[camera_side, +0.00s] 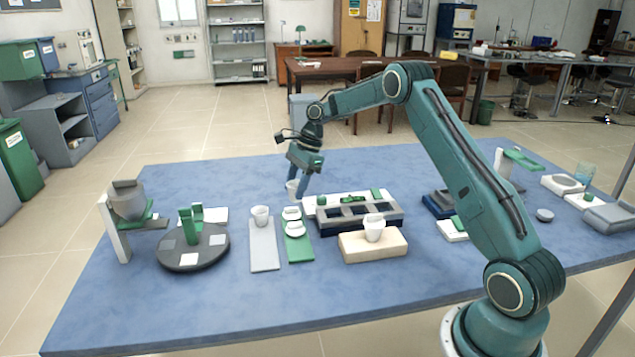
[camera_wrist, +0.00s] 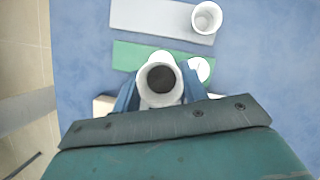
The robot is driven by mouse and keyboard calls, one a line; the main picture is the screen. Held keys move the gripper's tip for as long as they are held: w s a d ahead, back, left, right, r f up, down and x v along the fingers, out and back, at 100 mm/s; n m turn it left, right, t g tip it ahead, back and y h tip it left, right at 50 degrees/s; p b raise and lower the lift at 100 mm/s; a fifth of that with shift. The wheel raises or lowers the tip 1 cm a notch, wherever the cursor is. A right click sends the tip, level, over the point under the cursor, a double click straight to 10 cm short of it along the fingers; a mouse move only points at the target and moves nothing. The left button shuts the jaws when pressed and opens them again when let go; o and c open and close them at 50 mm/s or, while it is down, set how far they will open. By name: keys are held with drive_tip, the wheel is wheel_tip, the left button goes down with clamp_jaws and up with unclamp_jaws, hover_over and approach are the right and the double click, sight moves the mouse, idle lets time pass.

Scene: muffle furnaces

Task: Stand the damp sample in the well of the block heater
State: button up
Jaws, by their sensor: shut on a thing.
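My gripper (camera_side: 298,186) is shut on a white cup (camera_side: 292,187), held above the far part of the blue table. The wrist view shows the same cup (camera_wrist: 148,95) between the jaws of my gripper (camera_wrist: 159,88), with dark material inside, apparently the damp sample. A long grey and dark-blue block (camera_side: 398,218) with several square openings stands to the right and nearer the camera. A beige block (camera_side: 375,248) in front of it carries a white cup (camera_side: 374,230). I cannot tell for certain which block is the heater.
A grey mat (camera_side: 264,250) holds a white cup (camera_side: 260,214). A green mat (camera_side: 299,250) beside it holds white round pieces (camera_side: 295,229). A dark turntable (camera_side: 205,255) and a stand with a grey bowl (camera_side: 127,203) are at left. The table's front is clear.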

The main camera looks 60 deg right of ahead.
drive_tip(key=s+d+r, duration=0.1)
drive_tip(key=s+d, duration=0.6)
drive_tip(key=d, duration=0.1)
drive_tip(key=shift+s, duration=0.25)
drive_tip(key=shift+f, duration=0.25)
drive_tip(key=shift+f, duration=2.7)
drive_tip(key=shift+f, duration=1.35)
drive_tip(key=o, duration=1.1)
drive_tip(key=shift+c, duration=0.2)
drive_tip(key=shift+w+d, duration=0.1)
drive_tip(key=shift+w, duration=0.05)
drive_tip(key=c, duration=0.3)
drive_tip(key=shift+o, duration=0.2)
drive_tip(key=shift+r, duration=0.1)
